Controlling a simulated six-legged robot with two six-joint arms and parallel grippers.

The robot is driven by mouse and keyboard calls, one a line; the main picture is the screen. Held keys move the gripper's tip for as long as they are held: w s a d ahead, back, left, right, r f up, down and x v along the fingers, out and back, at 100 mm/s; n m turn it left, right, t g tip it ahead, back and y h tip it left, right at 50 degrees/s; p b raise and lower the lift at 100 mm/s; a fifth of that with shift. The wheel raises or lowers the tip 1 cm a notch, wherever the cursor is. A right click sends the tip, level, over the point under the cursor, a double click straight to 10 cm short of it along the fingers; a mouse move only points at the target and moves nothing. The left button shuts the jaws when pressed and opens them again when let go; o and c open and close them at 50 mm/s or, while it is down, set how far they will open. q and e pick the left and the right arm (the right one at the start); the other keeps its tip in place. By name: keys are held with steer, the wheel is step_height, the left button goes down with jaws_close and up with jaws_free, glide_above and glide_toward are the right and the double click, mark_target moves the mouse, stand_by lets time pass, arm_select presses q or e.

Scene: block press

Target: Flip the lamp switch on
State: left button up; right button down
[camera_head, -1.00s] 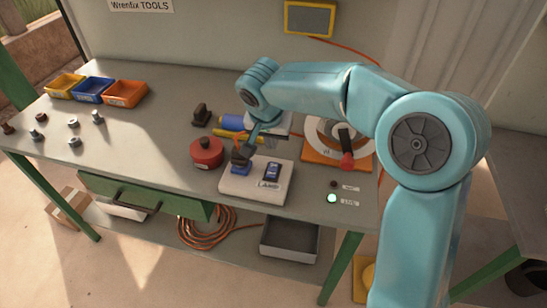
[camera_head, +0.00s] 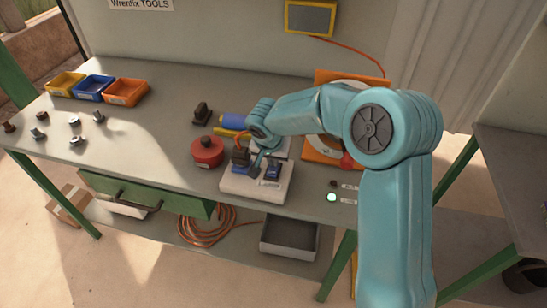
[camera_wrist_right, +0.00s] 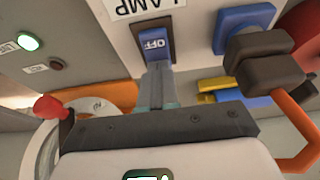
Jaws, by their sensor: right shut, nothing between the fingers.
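The lamp switch (camera_head: 273,171) is a blue rocker on a pale switch box (camera_head: 242,189), beside a LAMP label (camera_head: 269,183). In the right wrist view the rocker (camera_wrist_right: 154,44) shows the word OFF. My right gripper (camera_head: 255,170) is shut and empty, just left of the rocker in the head view. In the wrist view its fingertips (camera_wrist_right: 158,70) are at the rocker's near end; I cannot tell whether they touch it. My left gripper is not in view.
A dark brown plug (camera_wrist_right: 262,58) with an orange cable sits by a second blue part (camera_wrist_right: 240,22) on the box. A green light (camera_head: 332,197) glows at right.

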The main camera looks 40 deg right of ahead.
steer(key=shift+w+d+p, duration=0.1)
steer(key=shift+p, duration=0.35)
steer(key=shift+f, duration=0.2)
steer(key=shift+b, duration=0.3)
steer(key=shift+s+a+f, duration=0.1)
steer(key=shift+s+a, duration=0.1)
steer(key=shift+s+a+b, duration=0.25)
steer(key=shift+a+b, duration=0.05)
steer(key=shift+b, duration=0.3)
steer(key=shift+s+a, duration=0.15)
steer(key=shift+r, duration=0.25)
